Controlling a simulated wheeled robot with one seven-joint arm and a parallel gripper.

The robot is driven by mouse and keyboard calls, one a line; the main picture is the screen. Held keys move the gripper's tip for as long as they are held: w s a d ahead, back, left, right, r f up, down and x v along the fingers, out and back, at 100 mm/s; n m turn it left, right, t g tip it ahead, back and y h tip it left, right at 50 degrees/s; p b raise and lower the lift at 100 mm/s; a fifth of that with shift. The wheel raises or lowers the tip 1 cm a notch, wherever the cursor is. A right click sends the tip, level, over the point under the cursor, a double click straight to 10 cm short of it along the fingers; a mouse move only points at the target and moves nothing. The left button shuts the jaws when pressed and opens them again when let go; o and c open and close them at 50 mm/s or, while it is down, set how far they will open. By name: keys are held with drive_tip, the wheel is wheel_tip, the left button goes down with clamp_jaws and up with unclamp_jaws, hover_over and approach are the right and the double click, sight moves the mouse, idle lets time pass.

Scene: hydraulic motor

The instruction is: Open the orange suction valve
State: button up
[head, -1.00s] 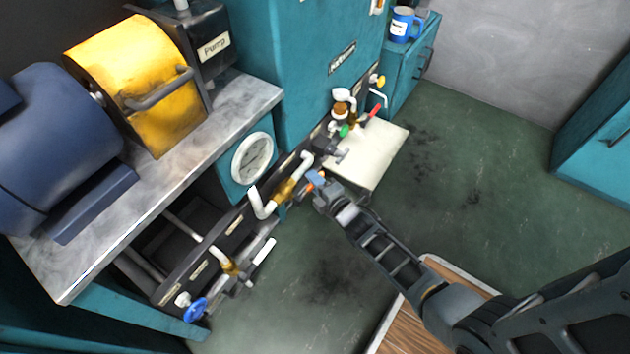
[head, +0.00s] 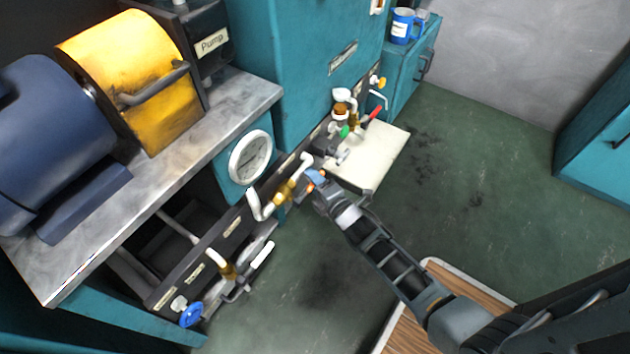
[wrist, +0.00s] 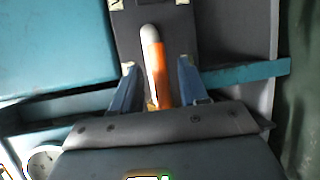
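The orange valve handle (wrist: 157,75), with a rounded pale tip, stands out in the wrist view between the two blue fingers of my gripper (wrist: 158,78). A gap shows on each side of it, so the fingers appear apart and not closed on it. In the head view my gripper (head: 312,179) is at the dark pipe panel, just right of a white elbow pipe with brass fittings. Only a small orange patch shows there, and the fingers mostly hide the valve.
A round gauge (head: 250,157) is left of my gripper. A blue valve wheel (head: 191,315) and a white-handled valve (head: 262,256) sit lower left. A red-handled valve (head: 371,115) is beyond, above a pale platform (head: 381,150). Open green floor lies to the right.

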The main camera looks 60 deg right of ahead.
drive_tip(key=p+v, duration=0.2)
drive_tip(key=v, duration=0.6)
idle(0.7)
drive_tip(key=s+a+r+m+y, duration=0.4)
drive_tip(key=s+a+r+m, duration=0.5)
drive_tip(key=s+a+r, duration=0.7)
drive_tip(key=s+r+m+y+p, duration=0.1)
drive_tip(key=s+r+m+p, duration=0.1)
drive_tip(key=r+p, duration=1.1)
drive_tip(key=s+a+r+m+y+p, duration=0.1)
drive_tip(key=s+r+m+p, duration=0.2)
drive_tip(key=r+p, duration=1.1)
wheel_tip(320, 180, up, 14)
drive_tip(key=shift+s+a+r+m, duration=0.1)
drive_tip(key=shift+s+a+m, duration=0.15)
drive_tip(key=shift+s, duration=0.45)
